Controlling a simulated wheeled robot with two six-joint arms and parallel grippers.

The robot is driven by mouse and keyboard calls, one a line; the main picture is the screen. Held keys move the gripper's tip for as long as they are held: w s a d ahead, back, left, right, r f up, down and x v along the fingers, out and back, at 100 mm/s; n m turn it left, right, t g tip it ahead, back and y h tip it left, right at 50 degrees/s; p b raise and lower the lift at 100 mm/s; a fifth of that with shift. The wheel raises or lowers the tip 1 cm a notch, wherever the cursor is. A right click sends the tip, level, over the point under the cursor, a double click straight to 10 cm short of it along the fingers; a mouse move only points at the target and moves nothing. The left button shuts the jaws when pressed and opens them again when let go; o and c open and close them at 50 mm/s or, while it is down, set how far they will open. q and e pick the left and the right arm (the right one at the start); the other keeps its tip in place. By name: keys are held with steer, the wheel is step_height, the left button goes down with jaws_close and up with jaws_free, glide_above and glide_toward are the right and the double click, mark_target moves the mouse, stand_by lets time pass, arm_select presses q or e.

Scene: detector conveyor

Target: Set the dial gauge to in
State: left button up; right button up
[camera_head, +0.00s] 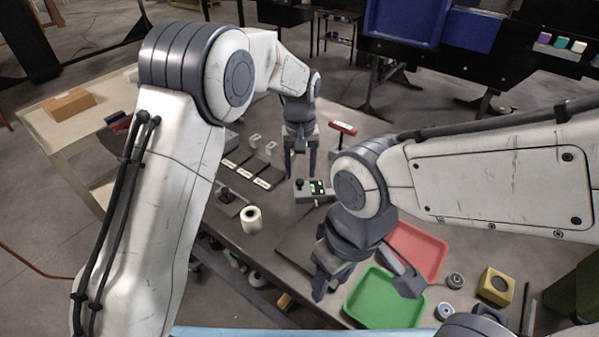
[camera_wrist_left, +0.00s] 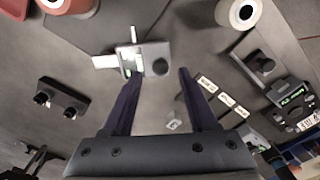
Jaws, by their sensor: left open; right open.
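A small grey device (camera_head: 317,187) with a green-lit panel and a black knob sits on the table, just beyond the fingertips of my left gripper (camera_head: 301,174). In the left wrist view the device (camera_wrist_left: 156,52) shows its black knob and white tab, near the open, empty left fingers (camera_wrist_left: 160,74). A dark instrument (camera_wrist_left: 292,104) with a green digital display and buttons stands at the right of that view. I cannot tell surely which is the dial gauge, and the display is too small to read. My right gripper (camera_head: 364,290) is open and empty above the green tray.
A green tray (camera_head: 385,308) and a red tray (camera_head: 425,245) lie at the right. A white roll (camera_head: 251,219) stands near the front edge. Labelled dark mats (camera_head: 262,170) lie left of the device. A red-handled tool (camera_head: 343,128) is behind it.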

arm_select(q)
steer(key=shift+f, duration=1.35)
jaws_close()
steer(key=shift+r, duration=0.1)
stand_by(0.3)
